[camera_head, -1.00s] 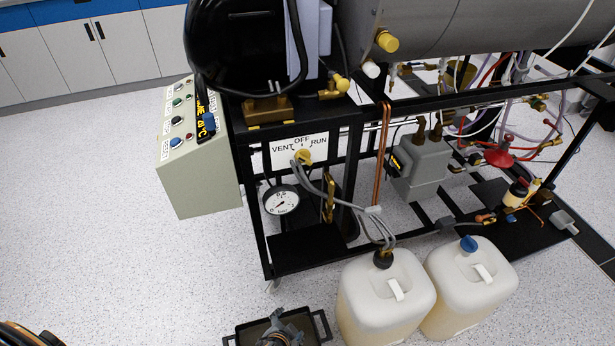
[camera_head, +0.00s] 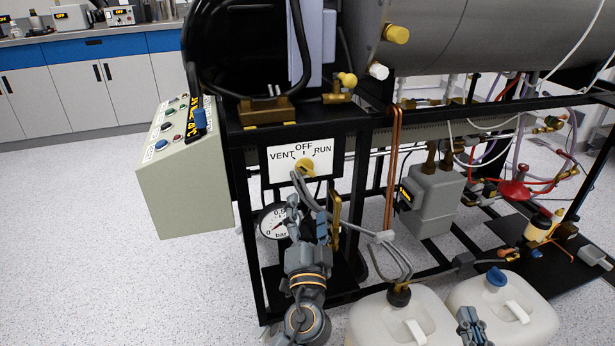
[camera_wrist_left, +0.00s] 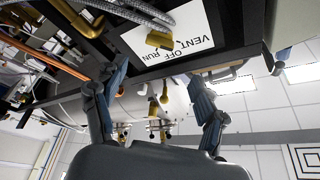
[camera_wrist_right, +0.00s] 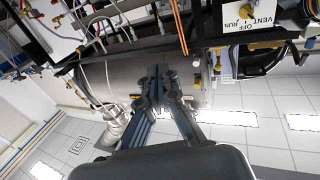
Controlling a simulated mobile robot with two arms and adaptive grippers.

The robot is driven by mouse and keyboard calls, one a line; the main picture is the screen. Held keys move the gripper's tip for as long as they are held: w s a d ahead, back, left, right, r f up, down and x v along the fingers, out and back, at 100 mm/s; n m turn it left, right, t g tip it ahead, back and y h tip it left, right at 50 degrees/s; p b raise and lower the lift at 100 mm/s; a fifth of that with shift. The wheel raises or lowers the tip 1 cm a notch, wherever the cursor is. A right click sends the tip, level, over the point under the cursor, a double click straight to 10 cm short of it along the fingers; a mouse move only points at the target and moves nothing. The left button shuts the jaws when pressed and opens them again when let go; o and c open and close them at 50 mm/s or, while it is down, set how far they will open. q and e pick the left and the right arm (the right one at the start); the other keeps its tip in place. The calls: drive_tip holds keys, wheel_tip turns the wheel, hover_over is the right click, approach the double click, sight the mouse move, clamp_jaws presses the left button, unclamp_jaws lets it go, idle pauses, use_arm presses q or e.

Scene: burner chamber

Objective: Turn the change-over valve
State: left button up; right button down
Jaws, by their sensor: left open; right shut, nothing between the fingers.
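The change-over valve is a yellow knob (camera_head: 305,167) on a white plate (camera_head: 280,172) marked VENT, OFF and RUN, on the black frame. Its exact pointing is too small to tell. In the left wrist view the knob (camera_wrist_left: 160,40) is beyond the open fingers, upside down in the picture. My left gripper (camera_head: 308,216) is open and empty, just below the plate, in front of the grey hoses and gauge. It does not touch the knob. My right gripper (camera_head: 472,326) is shut and empty, low over the white canisters. The knob (camera_wrist_right: 246,12) also shows in the right wrist view.
A pressure gauge (camera_head: 273,222) sits below the plate, partly hidden by my left gripper. Grey hoses (camera_head: 345,228) run from the valve to a canister (camera_head: 372,325). A control box (camera_head: 185,185) stands at left. The floor at left is clear.

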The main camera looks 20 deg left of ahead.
sight(308, 172)
use_arm(q)
drive_tip(key=x, duration=1)
drive_tip(key=shift+w+a, duration=0.1)
drive_tip(key=shift+w, duration=0.4)
use_arm(e)
drive_tip(key=f, duration=0.1)
drive_tip(key=f+g, duration=0.1)
drive_tip(key=f, duration=0.1)
drive_tip(key=shift+s+d+g+h, duration=0.15)
drive_tip(key=shift+d+g+h, duration=0.1)
drive_tip(key=shift+g+h, duration=0.05)
use_arm(q)
drive_tip(key=c, duration=1.2)
use_arm(e)
drive_tip(key=shift+r, duration=0.1)
